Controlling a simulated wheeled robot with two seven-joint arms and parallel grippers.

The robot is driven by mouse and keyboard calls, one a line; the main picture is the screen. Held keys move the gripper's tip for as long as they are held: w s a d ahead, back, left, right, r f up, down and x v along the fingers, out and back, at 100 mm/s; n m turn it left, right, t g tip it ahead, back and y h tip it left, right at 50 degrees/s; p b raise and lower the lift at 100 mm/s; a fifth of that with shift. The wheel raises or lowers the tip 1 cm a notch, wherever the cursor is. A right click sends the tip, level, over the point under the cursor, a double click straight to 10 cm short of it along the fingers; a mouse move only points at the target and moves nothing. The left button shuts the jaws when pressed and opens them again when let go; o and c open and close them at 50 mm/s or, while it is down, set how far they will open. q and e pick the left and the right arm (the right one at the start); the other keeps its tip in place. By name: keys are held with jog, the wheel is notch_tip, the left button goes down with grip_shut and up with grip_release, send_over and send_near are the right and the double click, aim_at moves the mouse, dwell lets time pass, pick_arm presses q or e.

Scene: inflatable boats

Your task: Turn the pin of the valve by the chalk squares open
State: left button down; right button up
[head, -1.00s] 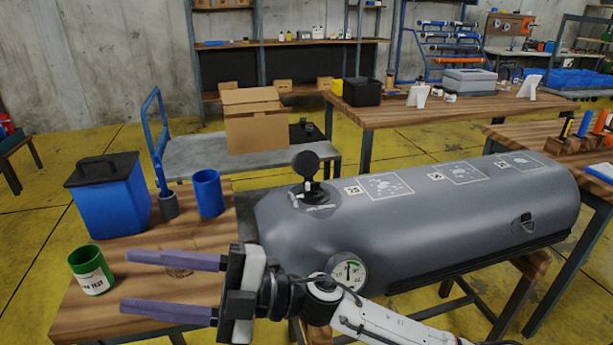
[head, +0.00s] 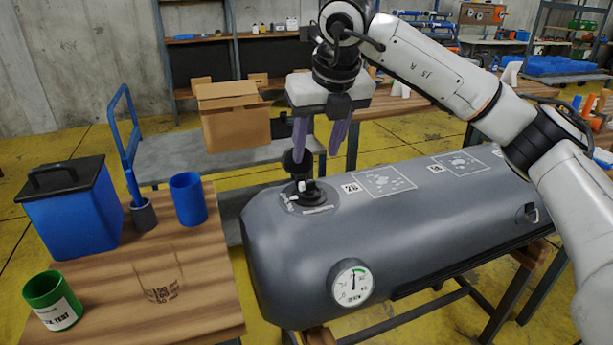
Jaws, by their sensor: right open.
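The valve (head: 309,199) sits on top of the grey inflatable tube (head: 420,235), near its left end, beside the chalk squares (head: 388,181). It has a round base plate with pale markings and a small light part at its centre, which is probably the pin. Its black cap (head: 292,167) stands up behind the centre, partly covered by a finger. My right gripper (head: 317,155) points down just above the valve, its two purple fingers apart with nothing seen between them. I cannot tell whether a finger touches the cap. My left gripper is out of view.
A gauge (head: 352,283) is on the tube's front side. The left table (head: 205,265) bears a blue lidded box (head: 75,215), a blue cup (head: 188,198), a green can (head: 53,300) and a clear glass (head: 160,277). A cardboard box (head: 235,122) stands behind.

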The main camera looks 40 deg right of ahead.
aim_at(308, 182)
jog(key=x, duration=0.9)
jog(key=shift+a+f, duration=0.15)
jog(key=shift+f, duration=0.1)
jog(key=c, duration=1.1)
